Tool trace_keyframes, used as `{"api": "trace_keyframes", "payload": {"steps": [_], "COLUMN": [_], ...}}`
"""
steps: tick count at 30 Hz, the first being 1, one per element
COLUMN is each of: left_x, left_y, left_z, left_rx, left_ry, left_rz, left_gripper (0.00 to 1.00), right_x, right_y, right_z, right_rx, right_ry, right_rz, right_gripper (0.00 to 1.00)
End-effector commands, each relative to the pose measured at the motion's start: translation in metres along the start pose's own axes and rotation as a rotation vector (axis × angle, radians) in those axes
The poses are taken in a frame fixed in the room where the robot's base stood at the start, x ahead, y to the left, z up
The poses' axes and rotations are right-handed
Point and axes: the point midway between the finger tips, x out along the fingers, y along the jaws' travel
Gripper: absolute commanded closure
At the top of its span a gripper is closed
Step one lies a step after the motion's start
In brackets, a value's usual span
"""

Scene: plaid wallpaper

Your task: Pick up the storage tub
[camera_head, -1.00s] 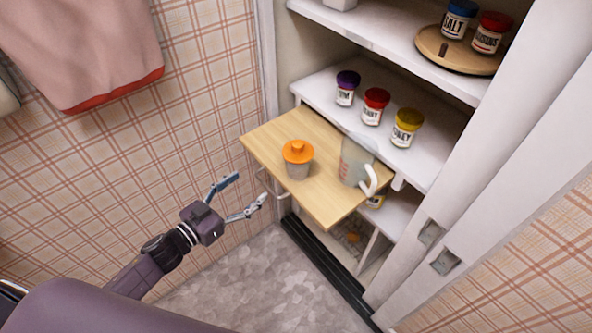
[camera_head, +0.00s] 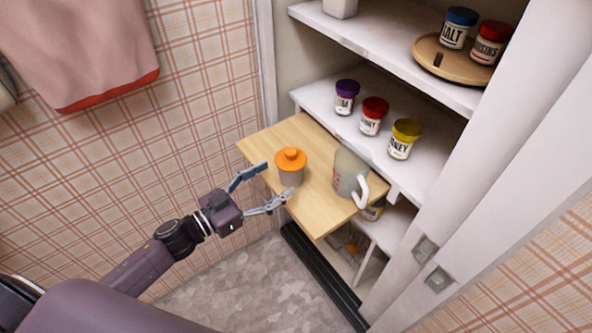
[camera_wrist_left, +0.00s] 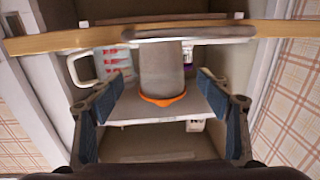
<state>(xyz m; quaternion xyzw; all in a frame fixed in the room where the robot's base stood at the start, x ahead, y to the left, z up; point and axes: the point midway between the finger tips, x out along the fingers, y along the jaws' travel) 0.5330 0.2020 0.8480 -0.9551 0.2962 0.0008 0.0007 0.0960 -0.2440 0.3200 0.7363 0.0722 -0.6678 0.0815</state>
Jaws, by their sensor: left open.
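The storage tub (camera_head: 291,177), grey with an orange knobbed lid (camera_head: 291,159), stands upright on a pulled-out wooden board (camera_head: 320,212). My left gripper (camera_head: 275,181) is open, with its two fingertips at the board's near-left edge, close to the tub. In the left wrist view, which looks upside down, the tub (camera_wrist_left: 162,68) appears ahead between the spread blue fingers (camera_wrist_left: 160,92). I cannot tell whether either finger touches it. My right gripper is not in view.
A measuring jug (camera_head: 348,172) with a white handle stands on the board right of the tub. Several labelled jars, including a red-lidded one (camera_head: 372,118), stand on the shelf behind. A white door (camera_head: 470,180) stands at right. The floor (camera_head: 235,290) below is clear.

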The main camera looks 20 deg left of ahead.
Motion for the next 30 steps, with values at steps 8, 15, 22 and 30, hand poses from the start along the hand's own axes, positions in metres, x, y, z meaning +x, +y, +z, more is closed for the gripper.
{"api": "trace_keyframes", "payload": {"steps": [8,15,22,30], "left_x": [0.034,0.062,0.064,0.063], "left_y": [-0.001,-0.001,-0.001,-0.001], "left_z": [-0.005,-0.003,-0.001,-0.001], "left_rx": [0.001,-0.001,0.000,0.000], "left_ry": [0.003,0.000,-0.003,-0.002], "left_rz": [0.000,-0.001,-0.001,-0.001], "left_gripper": [0.30,0.30,0.30,0.56], "right_x": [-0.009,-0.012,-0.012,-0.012], "right_y": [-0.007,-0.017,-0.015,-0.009], "right_z": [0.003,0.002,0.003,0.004], "right_rx": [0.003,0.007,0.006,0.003], "right_ry": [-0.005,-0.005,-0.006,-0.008], "right_rz": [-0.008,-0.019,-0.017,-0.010], "right_gripper": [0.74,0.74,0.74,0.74]}}
